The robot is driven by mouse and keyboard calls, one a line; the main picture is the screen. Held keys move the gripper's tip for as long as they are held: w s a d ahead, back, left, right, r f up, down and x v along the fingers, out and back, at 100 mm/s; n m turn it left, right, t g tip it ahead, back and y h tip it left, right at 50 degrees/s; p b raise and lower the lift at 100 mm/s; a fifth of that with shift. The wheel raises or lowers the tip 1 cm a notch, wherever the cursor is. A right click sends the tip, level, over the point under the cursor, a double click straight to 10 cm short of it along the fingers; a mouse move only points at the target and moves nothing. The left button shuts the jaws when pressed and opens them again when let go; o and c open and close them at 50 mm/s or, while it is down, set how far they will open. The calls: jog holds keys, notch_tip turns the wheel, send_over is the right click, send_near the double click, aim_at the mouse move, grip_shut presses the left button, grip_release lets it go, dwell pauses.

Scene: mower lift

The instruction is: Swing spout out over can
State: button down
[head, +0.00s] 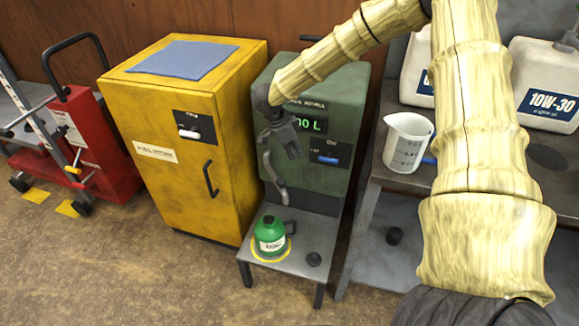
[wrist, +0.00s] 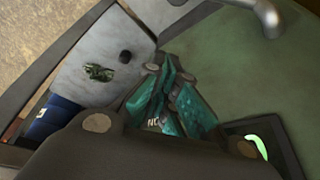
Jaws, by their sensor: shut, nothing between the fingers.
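The spout (head: 275,178) is a grey curved tube on the front of the green dispenser (head: 338,105). It hangs close to the dispenser face, above and slightly right of the can in the head view. The green can (head: 270,236) with a white label stands upright on a yellow ring on a low grey stand (head: 303,232). My gripper (head: 293,150) is shut and empty in front of the dispenser, just above the spout; I cannot tell whether they touch. The wrist view shows the closed fingers (wrist: 168,88) and a grey metal tube at the upper right, probably the spout (wrist: 265,14).
A yellow cabinet (head: 178,180) with a blue cloth stands left of the dispenser. A red lift machine (head: 100,140) is farther left. A workbench (head: 372,172) with a white jug (head: 407,145) and oil containers is at right. The floor in front is clear.

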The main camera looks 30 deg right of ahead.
notch_tip(320, 180, down, 10)
jog(key=shift+w+a, duration=0.15)
jog(key=shift+a, duration=0.15)
dwell(0.5)
jog(key=shift+r, duration=0.1)
jog(key=shift+a, duration=0.15)
